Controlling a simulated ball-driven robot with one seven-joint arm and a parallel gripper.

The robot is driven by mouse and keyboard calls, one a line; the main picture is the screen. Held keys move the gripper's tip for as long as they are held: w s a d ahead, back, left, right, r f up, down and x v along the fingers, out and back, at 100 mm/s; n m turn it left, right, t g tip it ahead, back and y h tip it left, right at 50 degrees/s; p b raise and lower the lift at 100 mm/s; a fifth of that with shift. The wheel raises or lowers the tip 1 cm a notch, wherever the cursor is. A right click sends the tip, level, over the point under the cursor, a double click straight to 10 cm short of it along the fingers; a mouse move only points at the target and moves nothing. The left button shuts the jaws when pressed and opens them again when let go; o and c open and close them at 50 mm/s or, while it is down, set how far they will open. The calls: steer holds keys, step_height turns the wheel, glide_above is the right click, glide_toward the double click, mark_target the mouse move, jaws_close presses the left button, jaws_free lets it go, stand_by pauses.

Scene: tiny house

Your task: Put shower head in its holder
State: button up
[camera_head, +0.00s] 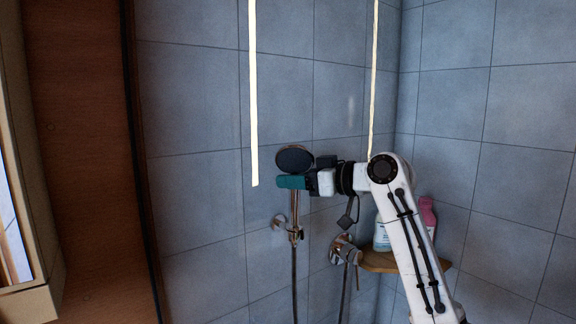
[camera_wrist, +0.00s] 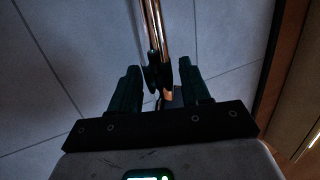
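The shower head (camera_head: 295,159) is a dark round disc with a metal handle (camera_head: 294,207), standing upright by the tiled wall. The holder (camera_head: 295,234) is a metal clamp on a short wall bracket. The handle's lower end meets it in the picture; I cannot tell whether it is seated. My gripper (camera_head: 290,182) has teal fingers and lies across the upper handle, just below the disc, hiding part of it. In the wrist view my gripper (camera_wrist: 159,75) has its fingers either side of a copper-coloured bar (camera_wrist: 153,25). Contact with the bar is unclear.
A hose (camera_head: 294,280) hangs below the holder. A metal tap fitting (camera_head: 344,250) is on the wall to its right. A wooden corner shelf (camera_head: 380,262) bears a pale bottle (camera_head: 381,237) and a pink bottle (camera_head: 428,214) behind my arm. A wooden wall (camera_head: 80,130) stands at left.

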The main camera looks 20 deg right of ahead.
steer(key=shift+o, duration=1.1)
steer(key=shift+f, duration=0.1)
steer(key=shift+d, duration=0.1)
steer(key=b+v, duration=0.2)
steer(key=v, duration=0.8)
steer(key=shift+s+b, duration=0.3)
steer(key=shift+b, duration=0.05)
